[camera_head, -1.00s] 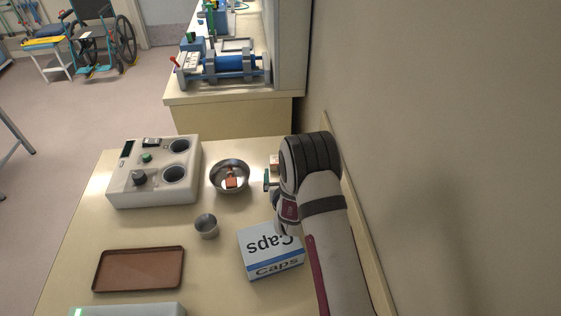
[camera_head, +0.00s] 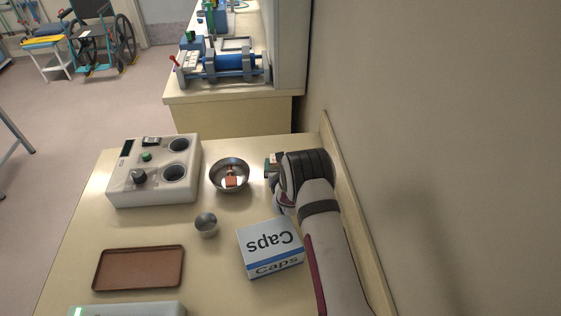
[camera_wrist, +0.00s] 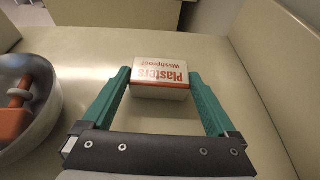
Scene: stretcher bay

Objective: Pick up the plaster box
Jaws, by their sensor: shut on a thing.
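The plaster box (camera_wrist: 160,76), white with orange "Plasters Washproof" lettering, is between the two green fingers of my gripper (camera_wrist: 160,82) in the wrist view. The fingers close on its left and right sides. Whether its underside touches the table cannot be told. In the head view, my gripper (camera_head: 271,168) is at the far right of the table, right of the metal bowl. My wrist hides most of the box there.
The metal bowl (camera_head: 230,187) holds orange-brown pieces. A white-and-blue Caps box (camera_head: 270,247) stands near my forearm. A small metal cup (camera_head: 206,225), a brown tray (camera_head: 138,268) and a grey device (camera_head: 153,190) are further left. A wall is close on the right.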

